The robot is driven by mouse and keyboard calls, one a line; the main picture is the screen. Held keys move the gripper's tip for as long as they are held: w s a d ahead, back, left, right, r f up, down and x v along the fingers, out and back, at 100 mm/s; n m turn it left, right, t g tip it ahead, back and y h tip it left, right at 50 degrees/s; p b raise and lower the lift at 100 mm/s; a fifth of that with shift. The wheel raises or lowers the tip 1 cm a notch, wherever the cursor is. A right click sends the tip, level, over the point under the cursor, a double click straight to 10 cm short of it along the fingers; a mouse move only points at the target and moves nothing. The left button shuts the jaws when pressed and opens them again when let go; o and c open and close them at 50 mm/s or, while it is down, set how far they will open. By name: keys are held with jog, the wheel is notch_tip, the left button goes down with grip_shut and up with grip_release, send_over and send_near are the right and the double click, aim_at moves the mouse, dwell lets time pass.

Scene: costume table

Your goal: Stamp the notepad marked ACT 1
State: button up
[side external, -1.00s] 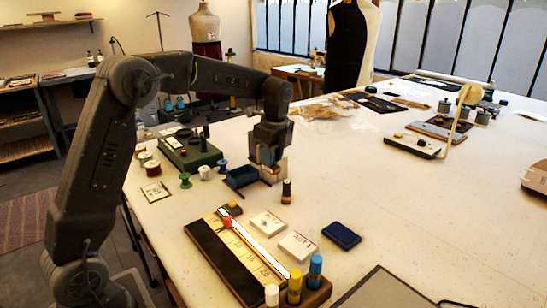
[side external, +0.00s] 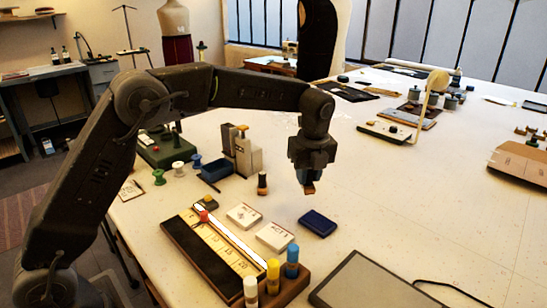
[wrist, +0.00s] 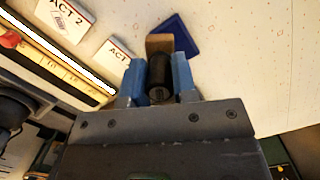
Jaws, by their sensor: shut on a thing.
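My gripper (side external: 309,172) is shut on a stamp with a dark round handle (wrist: 160,72) and a wooden block (wrist: 159,42), held in the air above the table. The block's underside is not visible. The white notepad marked ACT 1 (side external: 275,236) lies in front of the gripper, to its left in the side view. In the wrist view this notepad (wrist: 116,50) shows only "ACT", its number hidden by the gripper. A second white notepad (side external: 244,215), marked ACT 2 in the wrist view (wrist: 65,17), lies beside it. A dark blue pad (side external: 317,223) lies below the gripper.
A wooden ruler board (side external: 195,245) with white, yellow and blue bottles lies left of the notepads. A small dark bottle (side external: 262,184) stands behind them. A grey block (side external: 247,157) and thread spools stand further back. A dark flat panel (side external: 368,285) lies at front.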

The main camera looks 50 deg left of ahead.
jog(key=shift+m, duration=0.8)
jog(key=shift+d+f, duration=0.65)
jog(key=shift+f, duration=0.45)
jog(key=shift+d+f, duration=0.7)
jog(key=shift+f, duration=0.35)
jog(key=shift+d+f, duration=0.65)
jog(key=shift+f, duration=0.45)
jog(key=shift+f, duration=0.55)
notch_tip(320, 180, up, 7)
